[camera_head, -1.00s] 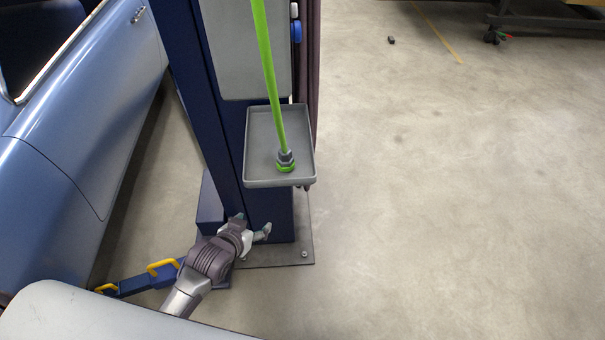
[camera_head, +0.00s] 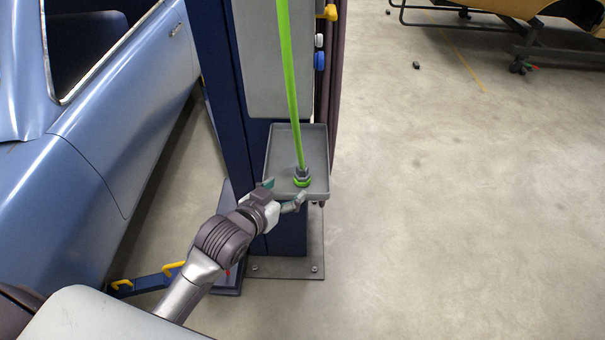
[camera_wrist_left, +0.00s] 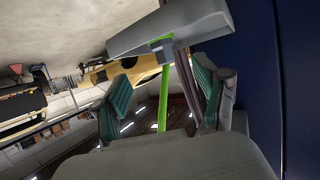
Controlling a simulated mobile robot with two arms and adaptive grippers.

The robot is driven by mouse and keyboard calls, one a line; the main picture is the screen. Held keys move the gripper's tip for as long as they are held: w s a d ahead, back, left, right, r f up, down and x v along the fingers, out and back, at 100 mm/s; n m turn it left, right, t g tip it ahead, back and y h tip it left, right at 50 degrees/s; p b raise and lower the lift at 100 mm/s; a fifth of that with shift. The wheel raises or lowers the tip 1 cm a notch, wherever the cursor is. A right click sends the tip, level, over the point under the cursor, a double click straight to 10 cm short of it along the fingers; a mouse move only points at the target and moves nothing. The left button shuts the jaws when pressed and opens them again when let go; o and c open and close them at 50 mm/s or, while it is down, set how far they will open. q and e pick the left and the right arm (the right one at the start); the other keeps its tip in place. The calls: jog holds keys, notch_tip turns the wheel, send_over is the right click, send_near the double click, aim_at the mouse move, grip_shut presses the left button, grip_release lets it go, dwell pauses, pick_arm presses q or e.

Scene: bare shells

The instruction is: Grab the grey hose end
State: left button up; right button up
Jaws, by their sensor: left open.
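The grey hose end (camera_head: 302,174) is a fitting with a bright green ring, at the bottom of a green hose (camera_head: 290,90). It stands over a grey tray (camera_head: 270,160) on the dark blue post. In the left wrist view the fitting (camera_wrist_left: 161,47) shows beside the tray (camera_wrist_left: 125,42), with the hose (camera_wrist_left: 163,100) running between the fingers. My left gripper (camera_head: 284,193) is open and empty at the tray's front left edge, just short of the hose end. My right gripper is not in view.
The blue post (camera_head: 222,90) rises directly behind the tray, on a bolted base plate (camera_head: 290,267). A blue car (camera_head: 90,150) stands close on the left. The floor (camera_head: 450,200) to the right is clear. A wheeled frame (camera_head: 520,45) is far at the back right.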

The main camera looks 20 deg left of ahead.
aim_at(299, 178)
pick_arm(q)
jog(key=x, duration=0.5)
jog(key=shift+w+f, duration=0.15)
jog(key=shift+w, duration=0.05)
jog(key=shift+w+f+p, duration=0.15)
jog(key=shift+w+p, duration=0.25)
jog(key=x, duration=0.3)
jog(key=shift+w+a+f+p, duration=0.1)
jog(key=shift+w+f+p, duration=0.15)
jog(key=shift+p, duration=0.1)
jog(key=shift+w+f, duration=0.25)
jog(key=shift+w, duration=0.1)
jog(key=shift+s, duration=0.1)
jog(key=shift+c, duration=0.8)
jog(key=c, duration=1.1)
jog(key=shift+c, duration=0.4)
jog(key=shift+r, duration=0.15)
